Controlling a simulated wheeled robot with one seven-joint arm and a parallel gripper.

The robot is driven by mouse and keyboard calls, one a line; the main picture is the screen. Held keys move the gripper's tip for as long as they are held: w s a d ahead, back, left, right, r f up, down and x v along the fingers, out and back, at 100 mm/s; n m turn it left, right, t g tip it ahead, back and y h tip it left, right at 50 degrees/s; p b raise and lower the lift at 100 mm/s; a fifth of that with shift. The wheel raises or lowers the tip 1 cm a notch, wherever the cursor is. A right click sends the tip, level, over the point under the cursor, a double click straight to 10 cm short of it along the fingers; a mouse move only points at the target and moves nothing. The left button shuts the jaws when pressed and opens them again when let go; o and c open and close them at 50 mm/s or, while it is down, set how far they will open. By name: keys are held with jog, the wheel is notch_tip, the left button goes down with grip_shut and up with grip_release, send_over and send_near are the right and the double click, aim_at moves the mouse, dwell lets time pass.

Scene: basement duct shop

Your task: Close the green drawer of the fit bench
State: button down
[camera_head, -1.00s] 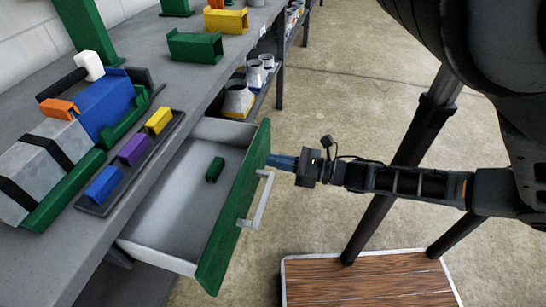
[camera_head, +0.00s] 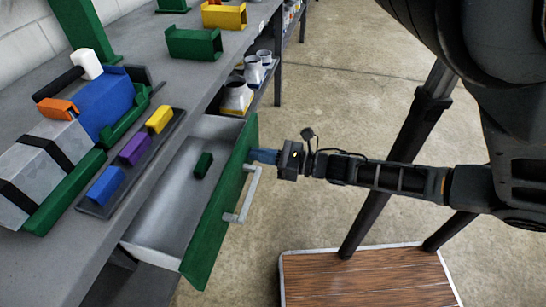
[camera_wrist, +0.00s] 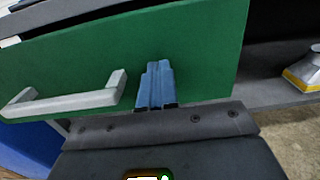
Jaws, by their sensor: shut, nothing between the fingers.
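The green drawer (camera_head: 222,210) of the grey fit bench (camera_head: 75,235) stands partly open, with a green front and a pale bar handle (camera_head: 243,196). A small green block (camera_head: 203,165) lies inside it. My gripper (camera_head: 264,156) is shut and empty, its blue fingertips at the outer face of the drawer front, beyond the handle's far end. In the wrist view the fingers (camera_wrist: 156,85) lie against or very near the green front (camera_wrist: 200,45), right of the handle (camera_wrist: 70,103). Exact contact is hard to tell.
On the bench top are a tray (camera_head: 97,208) with blue, purple and yellow blocks, a strapped grey and blue duct piece (camera_head: 45,160) and a green channel (camera_head: 194,44). Metal cones (camera_head: 237,97) sit on a shelf beyond the drawer. A wooden-topped platform (camera_head: 365,280) stands on the floor at lower right.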

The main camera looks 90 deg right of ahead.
jog(key=b+x, duration=0.2)
jog(key=x, duration=1.2)
jog(key=shift+f, duration=0.1)
jog(key=shift+w, duration=0.3)
